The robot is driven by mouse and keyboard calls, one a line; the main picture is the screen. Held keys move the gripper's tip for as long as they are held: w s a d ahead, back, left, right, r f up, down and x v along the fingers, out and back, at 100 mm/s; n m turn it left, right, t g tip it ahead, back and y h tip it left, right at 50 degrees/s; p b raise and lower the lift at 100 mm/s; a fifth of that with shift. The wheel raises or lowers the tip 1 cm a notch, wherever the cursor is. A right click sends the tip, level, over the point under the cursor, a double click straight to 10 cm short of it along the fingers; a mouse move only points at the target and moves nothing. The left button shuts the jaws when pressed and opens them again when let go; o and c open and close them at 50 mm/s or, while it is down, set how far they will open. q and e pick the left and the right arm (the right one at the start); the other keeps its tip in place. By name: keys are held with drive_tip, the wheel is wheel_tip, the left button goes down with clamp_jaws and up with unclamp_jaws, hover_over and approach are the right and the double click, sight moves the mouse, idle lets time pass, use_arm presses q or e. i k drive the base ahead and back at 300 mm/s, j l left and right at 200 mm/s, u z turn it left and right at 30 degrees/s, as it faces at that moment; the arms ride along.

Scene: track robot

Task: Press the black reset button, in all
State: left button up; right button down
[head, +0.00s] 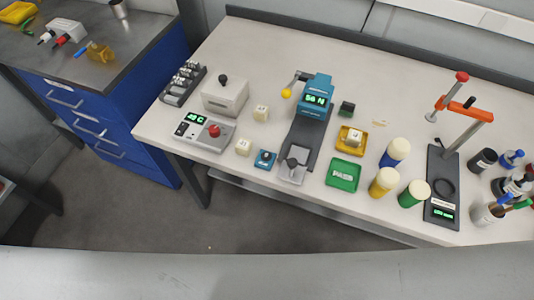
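Neither of my grippers shows in the head view. I cannot tell for certain which part is the black reset button. A small teal box (265,160) with a dark round top stands near the table's front edge. It is left of the blue force tester (313,100), whose green display appears to read 56 N. A grey control panel (214,143) at the table's left has a green display, a red knob (213,130) and a small black switch (181,128). A pale box with a black knob (223,80) stands behind the panel.
Small pale cubes (243,146) stand near the panel. A green PASS tray (343,174), a yellow tray (351,147) and capped jars (384,182) fill the middle right. An orange-armed stand (442,190) is farther right. A blue cabinet (130,120) stands left.

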sight(266, 156)
drive_tip(key=j+z, duration=0.15)
drive_tip(key=z, duration=0.45)
drive_tip(key=j+z, duration=0.25)
drive_tip(key=j, duration=0.3)
drive_tip(key=k+j+z, duration=0.1)
drive_tip(key=j+z, duration=0.15)
drive_tip(key=j, duration=0.25)
drive_tip(key=k+j+z, duration=0.1)
drive_tip(key=j+z, duration=0.15)
drive_tip(key=j, duration=0.3)
drive_tip(key=k+j, duration=0.1)
drive_tip(key=j, duration=0.5)
drive_tip(key=k+j, duration=0.15)
drive_tip(key=j, duration=0.15)
